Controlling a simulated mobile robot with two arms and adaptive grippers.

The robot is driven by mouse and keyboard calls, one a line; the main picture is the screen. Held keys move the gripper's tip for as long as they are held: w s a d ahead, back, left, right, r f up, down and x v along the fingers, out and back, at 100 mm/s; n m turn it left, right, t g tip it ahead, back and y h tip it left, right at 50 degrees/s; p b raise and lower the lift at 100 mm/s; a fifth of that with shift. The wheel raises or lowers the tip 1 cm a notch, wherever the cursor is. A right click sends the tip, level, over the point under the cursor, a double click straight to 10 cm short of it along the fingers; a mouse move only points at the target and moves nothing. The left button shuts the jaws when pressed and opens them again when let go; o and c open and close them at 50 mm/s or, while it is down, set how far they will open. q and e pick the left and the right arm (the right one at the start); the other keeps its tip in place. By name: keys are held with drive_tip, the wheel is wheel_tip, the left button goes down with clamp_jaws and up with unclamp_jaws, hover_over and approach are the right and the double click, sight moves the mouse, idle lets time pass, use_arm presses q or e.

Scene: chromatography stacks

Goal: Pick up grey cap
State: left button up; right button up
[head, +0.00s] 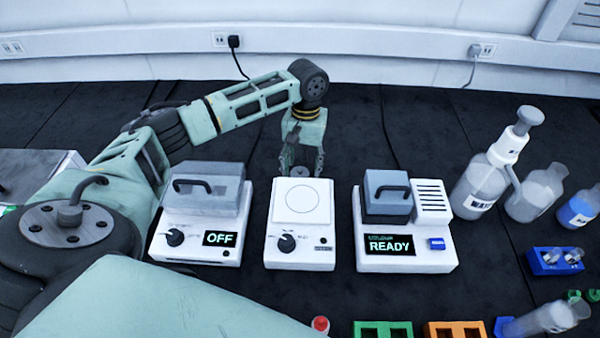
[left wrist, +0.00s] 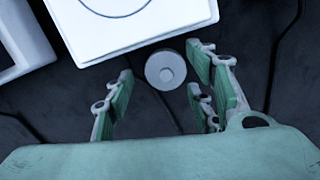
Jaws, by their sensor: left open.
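The grey cap (left wrist: 166,69) is a small round grey disc with a raised centre. In the left wrist view it lies on the dark bench, close to the edge of a white device. My left gripper (left wrist: 165,92) is open, with its green-padded fingers on either side of the cap and apart from it. In the head view my left gripper (head: 302,168) points down just behind the middle white device. The cap is mostly hidden there by the fingers and the device. My right gripper is not in view.
The white stirrer-like device (head: 303,248) stands directly in front of my left gripper. An OFF device (head: 160,243) is to its left and a READY device (head: 405,262) to its right. Bottles (head: 480,183) stand at the right. The bench behind the devices is mostly clear.

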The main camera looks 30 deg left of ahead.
use_arm(q)
drive_tip(key=shift+f, duration=0.9)
drive_tip(key=shift+s, duration=0.1)
drive_tip(key=c, duration=0.8)
